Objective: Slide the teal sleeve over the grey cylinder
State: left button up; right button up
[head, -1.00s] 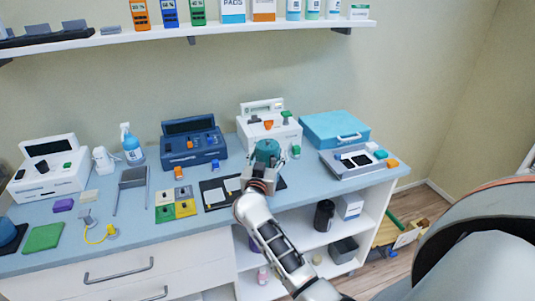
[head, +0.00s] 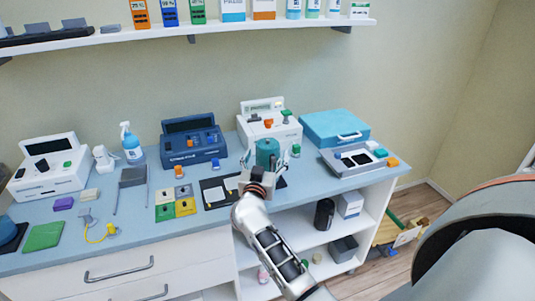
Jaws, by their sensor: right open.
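The teal sleeve (head: 267,152) stands upright on the counter, in front of the white device with orange and green parts. My right gripper (head: 265,167) is open at the sleeve's near side, its fingers low beside it. I cannot tell whether they touch it. The gripper and wrist hide the sleeve's lower part. I cannot make out the grey cylinder; whether it is inside the sleeve is hidden. My left gripper is not in view.
The white device (head: 262,127) is close behind the sleeve. A blue device (head: 180,150) stands to the left, and a teal case (head: 330,127) and grey tray (head: 337,165) to the right. A black-and-white board (head: 213,195) lies left of the gripper. Open shelves are below the counter.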

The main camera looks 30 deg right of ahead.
jog(key=v, duration=0.9)
jog(key=shift+s+a, duration=0.25)
jog(key=shift+a, duration=0.1)
jog(key=s+a+f+n+t+y, duration=0.5)
jog(key=s+a+f+n+y, duration=0.3)
jog(key=a+f+n+y, duration=0.35)
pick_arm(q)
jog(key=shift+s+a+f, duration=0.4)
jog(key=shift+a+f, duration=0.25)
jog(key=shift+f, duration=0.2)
pick_arm(e)
jog(key=s+f+n+g+y, duration=0.1)
jog(key=s+f+g, duration=0.6)
jog(key=s+f, duration=1.1)
jog(key=shift+a+g+y, duration=0.3)
jog(key=shift+g+y, duration=0.1)
jog(key=shift+y, duration=0.45)
